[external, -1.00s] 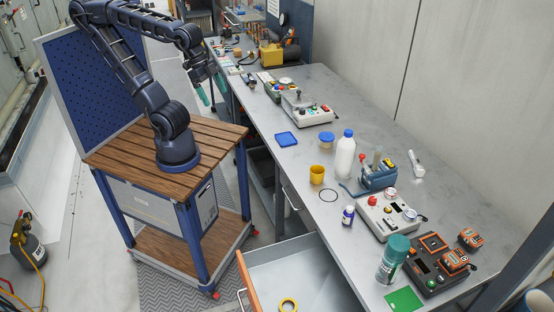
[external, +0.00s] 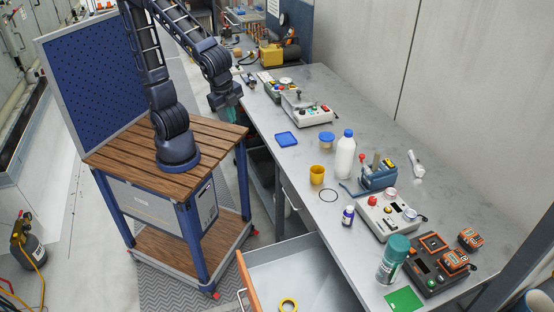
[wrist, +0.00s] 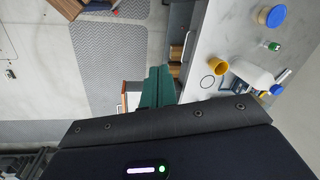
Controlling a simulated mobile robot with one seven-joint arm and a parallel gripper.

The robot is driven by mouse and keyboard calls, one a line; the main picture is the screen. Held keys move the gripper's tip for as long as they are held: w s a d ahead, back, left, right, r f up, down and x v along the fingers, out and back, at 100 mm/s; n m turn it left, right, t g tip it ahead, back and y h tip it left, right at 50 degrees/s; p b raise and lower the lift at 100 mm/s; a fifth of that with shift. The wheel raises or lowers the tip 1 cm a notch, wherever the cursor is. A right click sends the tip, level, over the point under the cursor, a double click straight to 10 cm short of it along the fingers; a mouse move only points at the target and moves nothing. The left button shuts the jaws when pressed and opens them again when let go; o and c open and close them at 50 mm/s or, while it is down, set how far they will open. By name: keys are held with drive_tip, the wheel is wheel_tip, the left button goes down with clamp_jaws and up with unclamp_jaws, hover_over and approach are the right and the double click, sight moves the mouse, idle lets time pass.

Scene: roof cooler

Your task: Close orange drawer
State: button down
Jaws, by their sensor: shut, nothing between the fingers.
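The orange-fronted drawer (external: 252,286) stands pulled out under the workbench at the bottom of the external view, with a yellow tape roll (external: 288,304) inside. Its metal handle (external: 241,299) is on the outer face. In the wrist view a small part of the drawer's orange edge (wrist: 124,88) shows just left of the green fingers; most of it is hidden. My gripper (external: 230,117) is up near the bench's left edge, well behind and above the drawer. Its green fingers (wrist: 157,86) are shut and empty, touching nothing visible.
The workbench (external: 270,175) holds a white bottle (external: 345,155), a yellow cup (external: 317,175), a blue-lidded tub (external: 327,140) and control boxes (external: 392,214). My arm's wooden-topped cart stands to the left. Floor matting (wrist: 118,60) is clear between cart and bench.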

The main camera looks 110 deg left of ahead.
drive_tip(key=w+d+f+m+y, duration=0.4)
drive_tip(key=w+d+f+m, duration=0.1)
drive_tip(key=d+f, duration=0.45)
drive_tip(key=w+d+f+m+y, duration=0.45)
drive_tip(key=d+f, duration=0.35)
drive_tip(key=d, duration=0.2)
drive_tip(key=s+d+f+m+t+y, duration=0.1)
drive_tip(key=s+d+f+m+t, duration=0.1)
drive_tip(key=d+f+m+t, duration=0.4)
drive_tip(key=s+d+f+m+t+y, duration=0.1)
drive_tip(key=s+d+f+m+t, duration=0.15)
drive_tip(key=d+f, duration=0.65)
drive_tip(key=s+d+f+m+t+y, duration=0.15)
drive_tip(key=d+f+m+t, duration=0.3)
drive_tip(key=f, duration=0.55)
drive_tip(key=w+a+g+h, duration=0.1)
drive_tip(key=w+a, duration=0.8)
drive_tip(key=shift+a+f, duration=0.15)
drive_tip(key=shift+w+a+n, duration=0.1)
drive_tip(key=shift+n, duration=0.15)
hover_over(314, 250)
drive_tip(key=shift+s+d, duration=0.4)
drive_tip(key=shift+w+a, duration=0.4)
